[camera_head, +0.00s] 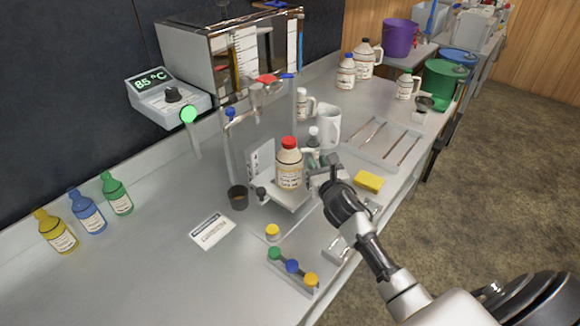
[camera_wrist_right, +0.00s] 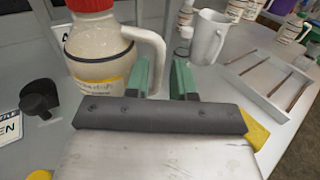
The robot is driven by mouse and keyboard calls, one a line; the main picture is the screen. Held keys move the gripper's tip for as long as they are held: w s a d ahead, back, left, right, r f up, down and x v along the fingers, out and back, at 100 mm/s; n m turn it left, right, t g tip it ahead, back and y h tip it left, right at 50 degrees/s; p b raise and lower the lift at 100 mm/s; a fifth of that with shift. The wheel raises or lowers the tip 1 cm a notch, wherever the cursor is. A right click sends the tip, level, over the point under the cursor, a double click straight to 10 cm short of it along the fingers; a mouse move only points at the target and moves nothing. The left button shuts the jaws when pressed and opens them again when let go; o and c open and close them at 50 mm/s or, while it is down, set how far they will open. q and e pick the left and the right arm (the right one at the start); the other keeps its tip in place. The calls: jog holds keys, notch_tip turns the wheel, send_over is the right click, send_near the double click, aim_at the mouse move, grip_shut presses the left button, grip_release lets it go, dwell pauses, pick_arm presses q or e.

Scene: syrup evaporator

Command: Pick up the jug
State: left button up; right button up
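The jug (camera_head: 289,168) is cream-coloured with a red cap, a yellow-edged label and a side handle. It stands upright on a small pale platform (camera_head: 298,198) in the middle of the bench. My right gripper (camera_head: 318,160) is at the jug's right side. In the right wrist view, the jug (camera_wrist_right: 95,50) fills the upper left. Its handle reaches down between the two green fingers of my right gripper (camera_wrist_right: 163,78), which stand apart. Whether a finger touches the handle is not clear. My left gripper is not in view.
A white pitcher (camera_head: 328,126) and a small bottle stand just behind the gripper. A grey tray (camera_head: 376,143) with thin rods and a yellow sponge (camera_head: 369,181) lie to the right. A dark cup (camera_head: 238,196) stands left of the platform. The bench's left front is mostly clear.

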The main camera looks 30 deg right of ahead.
aim_at(315, 155)
jog(key=shift+w+d+f, duration=0.1)
jog(key=shift+w+d, duration=0.05)
jog(key=shift+w, duration=0.65)
jog(key=shift+w+d, duration=0.1)
jog(key=shift+w, duration=0.65)
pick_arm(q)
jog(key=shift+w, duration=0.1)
pick_arm(e)
jog(key=shift+s, duration=0.1)
grip_shut()
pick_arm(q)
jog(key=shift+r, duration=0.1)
pick_arm(e)
jog(key=shift+r, duration=0.25)
jog(key=shift+r, duration=0.65)
notch_tip(315, 155, up, 3)
jog(key=shift+p, duration=0.5)
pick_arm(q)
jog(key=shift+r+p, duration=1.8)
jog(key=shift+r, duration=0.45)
pick_arm(e)
jog(key=s+d+r, duration=0.4)
jog(key=d+r, duration=0.5)
jog(key=d, duration=0.1)
jog(key=shift+d+r, duration=0.25)
jog(key=shift+d, duration=0.1)
